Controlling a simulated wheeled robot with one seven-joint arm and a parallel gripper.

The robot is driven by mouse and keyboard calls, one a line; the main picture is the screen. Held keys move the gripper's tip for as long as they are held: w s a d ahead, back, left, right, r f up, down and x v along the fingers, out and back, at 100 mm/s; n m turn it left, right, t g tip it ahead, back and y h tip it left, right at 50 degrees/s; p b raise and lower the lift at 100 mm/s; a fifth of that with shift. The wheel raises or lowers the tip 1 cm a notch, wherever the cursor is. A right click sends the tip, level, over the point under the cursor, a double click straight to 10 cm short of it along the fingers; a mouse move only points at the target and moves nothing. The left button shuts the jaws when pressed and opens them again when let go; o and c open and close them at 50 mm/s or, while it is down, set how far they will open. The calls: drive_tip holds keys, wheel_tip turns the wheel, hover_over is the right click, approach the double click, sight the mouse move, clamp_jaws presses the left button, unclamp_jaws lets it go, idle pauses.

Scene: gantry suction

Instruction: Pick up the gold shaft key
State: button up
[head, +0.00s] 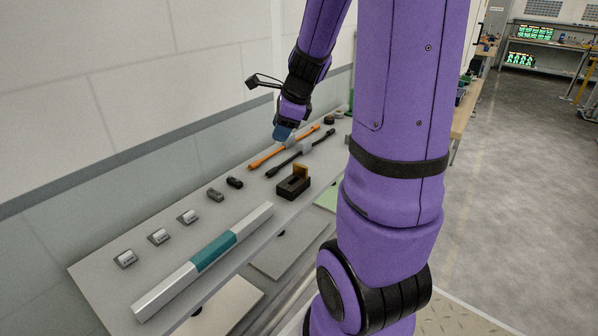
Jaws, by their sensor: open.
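A small gold-brown piece (301,170), which looks like the gold shaft key, stands up out of a black block (293,188) on the grey bench. It is too small for me to see its exact shape or how deep it sits. My gripper (283,133) points down over the back part of the bench, beyond and slightly left of the block. It is open and apart from the gold piece. Its fingertips are small and partly blurred here, with nothing seen between them.
An orange bar tool (268,158) and a black one (283,169) lie near my gripper. Several small grey and black parts (188,217) line the wall side. A long silver and teal bar (178,287) lies along the bench (100,269). The wall is close on the left.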

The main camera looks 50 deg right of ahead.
drive_tip(key=s+d+f+m, duration=0.1)
drive_tip(key=d+f+m, duration=0.65)
drive_tip(key=d, duration=0.25)
hover_over(300, 165)
drive_tip(key=s, duration=0.2)
wheel_tip(300, 165, down, 4)
drive_tip(key=shift+a+r+m+h, duration=0.1)
drive_tip(key=shift+m+h, duration=0.25)
drive_tip(key=shift+h, duration=0.05)
drive_tip(key=shift+s+x, duration=0.15)
drive_tip(key=shift+x, duration=1.4)
drive_tip(key=shift+s+x, duration=0.15)
drive_tip(key=shift+x, duration=1.4)
drive_tip(key=shift+d, duration=0.25)
clamp_jaws()
